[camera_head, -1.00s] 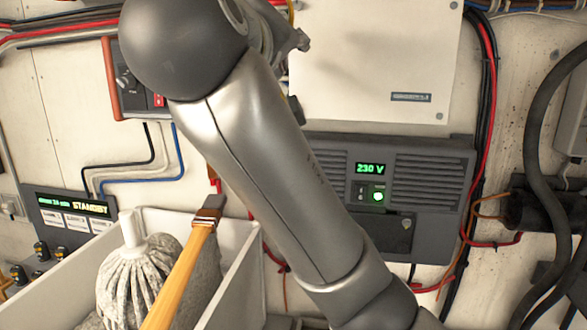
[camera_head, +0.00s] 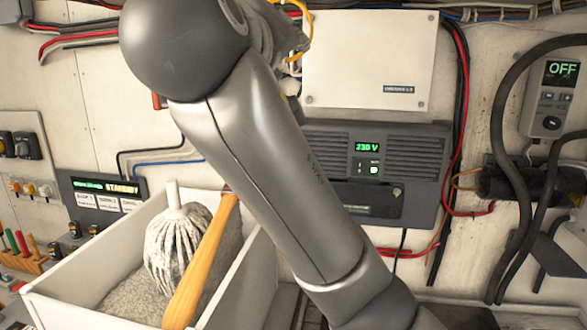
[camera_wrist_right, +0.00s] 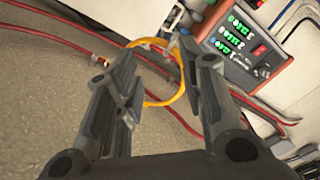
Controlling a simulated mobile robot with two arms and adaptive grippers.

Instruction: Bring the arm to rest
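My right arm (camera_head: 285,180) crosses the head view from the bottom right to the top. Its gripper is mostly hidden behind the arm's upper end. In the right wrist view the two fingers of my right gripper (camera_wrist_right: 157,58) stand apart with nothing held between them. A yellow cable loop (camera_wrist_right: 158,42) shows beyond and between the fingers; I cannot tell whether it touches them. My left gripper is in neither view.
An open white bin (camera_head: 95,307) holds a mop head (camera_head: 178,245) and a wooden handle (camera_head: 205,262). Behind are a wall unit reading 230 V (camera_head: 415,165), a white panel (camera_head: 370,55) and a STANDBY unit (camera_head: 75,190). Thick black hoses (camera_head: 500,130) hang at the right.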

